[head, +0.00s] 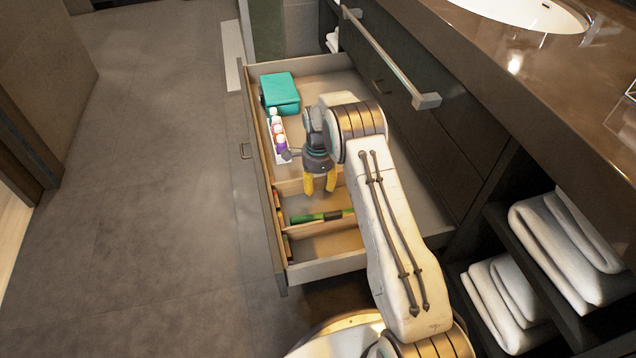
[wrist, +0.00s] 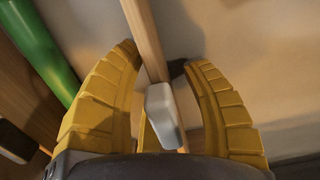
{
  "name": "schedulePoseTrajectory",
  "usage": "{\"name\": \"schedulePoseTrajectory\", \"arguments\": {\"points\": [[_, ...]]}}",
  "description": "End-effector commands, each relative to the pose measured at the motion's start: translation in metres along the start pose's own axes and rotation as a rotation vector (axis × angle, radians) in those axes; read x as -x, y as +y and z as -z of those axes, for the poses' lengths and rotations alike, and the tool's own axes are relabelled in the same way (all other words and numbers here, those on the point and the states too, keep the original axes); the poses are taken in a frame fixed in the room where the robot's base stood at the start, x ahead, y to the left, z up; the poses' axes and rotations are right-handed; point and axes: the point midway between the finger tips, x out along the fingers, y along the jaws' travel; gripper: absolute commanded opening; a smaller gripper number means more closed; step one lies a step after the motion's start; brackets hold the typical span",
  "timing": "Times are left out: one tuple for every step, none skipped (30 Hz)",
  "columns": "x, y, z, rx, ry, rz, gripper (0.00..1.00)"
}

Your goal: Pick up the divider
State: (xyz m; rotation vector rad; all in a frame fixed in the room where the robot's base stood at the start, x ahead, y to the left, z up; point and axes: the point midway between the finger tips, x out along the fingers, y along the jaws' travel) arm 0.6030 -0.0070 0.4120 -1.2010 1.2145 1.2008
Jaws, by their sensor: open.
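The divider is a thin wooden strip with a pale grey end piece. In the head view the divider (head: 289,187) crosses the open drawer (head: 284,268), partly hidden by my gripper. In the wrist view the divider (wrist: 147,38) runs down from the top edge, and its grey end (wrist: 163,112) lies between my fingers. My gripper (head: 320,190) points down over the drawer with its yellow fingers apart. In the wrist view the fingers of my gripper (wrist: 157,68) stand on either side of the strip. Contact cannot be told.
A green tube-like item (head: 320,216) lies in the drawer nearer the front, beside another wooden partition. Small bottles (head: 278,133) stand in a white tray along the left wall. A teal case (head: 280,92) sits at the far end. Folded towels (head: 565,245) fill shelves at right.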

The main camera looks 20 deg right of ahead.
Motion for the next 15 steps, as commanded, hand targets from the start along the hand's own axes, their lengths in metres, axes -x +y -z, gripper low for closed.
{"name": "schedulePoseTrajectory", "arguments": {"points": [[0.0007, -0.0002, 0.0, 0.0, 0.0, 0.0, 0.44], [0.0007, -0.0001, 0.0, 0.0, 0.0, 0.0, 0.44], [0.0007, -0.0001, 0.0, 0.0, 0.0, 0.0, 0.47], [0.0007, -0.0001, 0.0, 0.0, 0.0, 0.0, 0.44], [0.0007, -0.0001, 0.0, 0.0, 0.0, 0.0, 0.41], [0.0007, -0.0001, 0.0, 0.0, 0.0, 0.0, 0.38], [0.0008, -0.0001, 0.0, 0.0, 0.0, 0.0, 0.35], [0.0008, -0.0001, 0.0, 0.0, 0.0, 0.0, 0.33], [0.0008, -0.0001, 0.0, 0.0, 0.0, 0.0, 0.29], [0.0008, 0.0, 0.0, 0.0, 0.0, 0.0, 0.26], [0.0008, -0.0001, 0.0, 0.0, 0.0, 0.0, 0.24], [0.0008, 0.0, 0.0, 0.0, 0.0, 0.0, 0.2], [0.0008, 0.0, 0.0, 0.0, 0.0, 0.0, 0.17], [0.0008, 0.0, 0.0, 0.0, 0.0, 0.0, 0.15], [0.0008, 0.0, 0.0, 0.0, 0.0, 0.0, 0.11]]}}
